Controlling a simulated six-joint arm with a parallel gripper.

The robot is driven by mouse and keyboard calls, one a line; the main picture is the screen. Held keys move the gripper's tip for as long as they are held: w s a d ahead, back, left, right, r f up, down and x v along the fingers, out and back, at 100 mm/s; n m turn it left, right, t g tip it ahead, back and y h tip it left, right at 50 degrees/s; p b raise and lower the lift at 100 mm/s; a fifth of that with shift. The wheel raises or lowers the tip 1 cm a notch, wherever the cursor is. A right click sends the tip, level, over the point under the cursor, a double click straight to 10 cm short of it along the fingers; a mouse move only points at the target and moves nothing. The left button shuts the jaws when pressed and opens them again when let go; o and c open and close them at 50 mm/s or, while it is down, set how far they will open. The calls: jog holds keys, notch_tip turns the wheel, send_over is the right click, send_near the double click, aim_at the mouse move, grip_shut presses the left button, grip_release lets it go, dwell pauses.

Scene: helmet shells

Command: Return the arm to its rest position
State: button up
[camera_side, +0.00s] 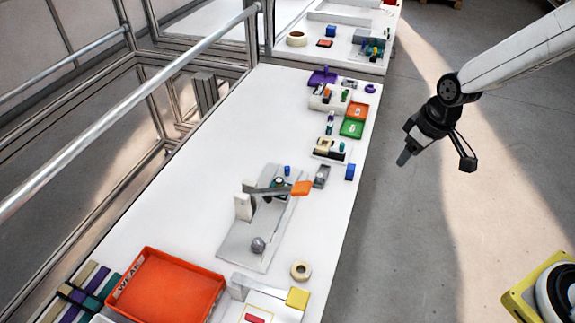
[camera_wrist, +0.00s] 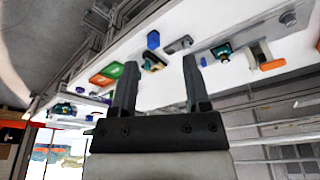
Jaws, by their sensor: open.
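My gripper (camera_side: 404,158) hangs in the air to the right of the white table (camera_side: 190,180), over the grey floor and clear of the table's edge. In the wrist view its two fingers (camera_wrist: 159,85) stand apart with nothing held between them. In the side view my arm reaches in from the upper right corner, and the gripper points down and to the left.
The table holds a grey fixture with an orange-handled clamp (camera_side: 301,188), a red-orange bin (camera_side: 165,290), a tape roll (camera_side: 301,270), and green (camera_side: 352,128) and orange (camera_side: 358,110) trays. A metal frame with rails (camera_side: 125,95) runs along the left. Floor around my gripper is open.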

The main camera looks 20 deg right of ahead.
jog(key=s+d+m, duration=0.2)
jog(key=s, duration=0.7)
jog(key=shift+s+d+m+h, duration=0.15)
jog(key=shift+d+m+h, duration=0.05)
jog(key=shift+m+h, duration=0.1)
dwell(1.0)
